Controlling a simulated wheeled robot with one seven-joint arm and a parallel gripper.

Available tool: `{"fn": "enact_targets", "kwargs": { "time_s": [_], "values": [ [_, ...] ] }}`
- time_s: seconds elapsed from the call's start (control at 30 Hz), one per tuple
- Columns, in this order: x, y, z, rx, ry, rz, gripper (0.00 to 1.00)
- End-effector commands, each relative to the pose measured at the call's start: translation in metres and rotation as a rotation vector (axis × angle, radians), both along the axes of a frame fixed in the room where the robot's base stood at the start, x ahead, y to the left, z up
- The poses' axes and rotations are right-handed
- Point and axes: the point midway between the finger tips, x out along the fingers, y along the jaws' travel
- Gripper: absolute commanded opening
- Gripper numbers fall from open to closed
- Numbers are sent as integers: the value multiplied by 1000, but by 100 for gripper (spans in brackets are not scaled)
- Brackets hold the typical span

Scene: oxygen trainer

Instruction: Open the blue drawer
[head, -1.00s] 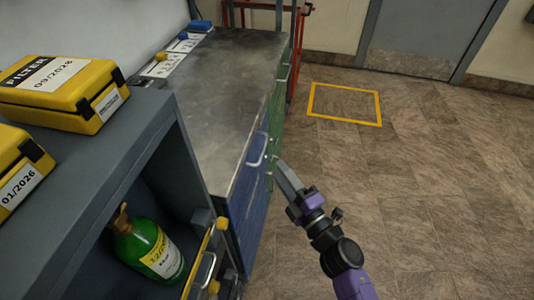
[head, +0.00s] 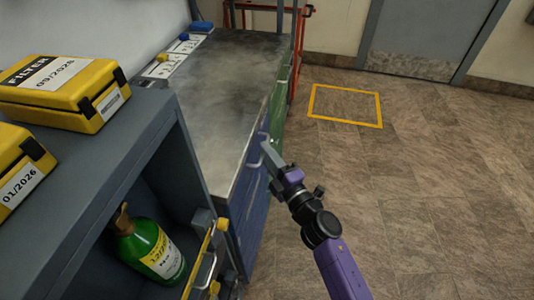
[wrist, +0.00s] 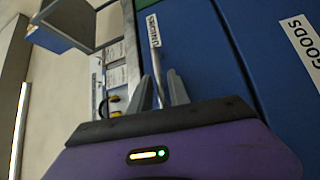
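The blue drawer (head: 243,188) is in the front of the grey-topped cabinet, and its front looks flush with the cabinet. Its pale bar handle (head: 254,161) shows just left of my gripper (head: 268,153) in the head view. In the wrist view the blue front (wrist: 195,45) fills the middle, with a white label partly behind the handle. There my two grey fingers (wrist: 162,88) are apart, and the handle bar (wrist: 155,62) runs between them. I cannot tell whether a finger touches it.
A green drawer front (head: 279,105) lies farther along the cabinet. A dark shelf unit with a green bottle (head: 150,250) and yellow filter cases (head: 65,85) stands at near left. The floor to the right is clear, with a yellow square outline (head: 345,122).

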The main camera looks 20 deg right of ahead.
Motion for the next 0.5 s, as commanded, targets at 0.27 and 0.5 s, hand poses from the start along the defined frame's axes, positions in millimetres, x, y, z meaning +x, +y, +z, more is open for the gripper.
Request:
{"fn": "enact_targets", "kwargs": {
  "time_s": [0.27,0.5],
  "values": [
    [0,0,0,0,0,0,0],
    [0,0,0,0,0,0,0]
  ]
}}
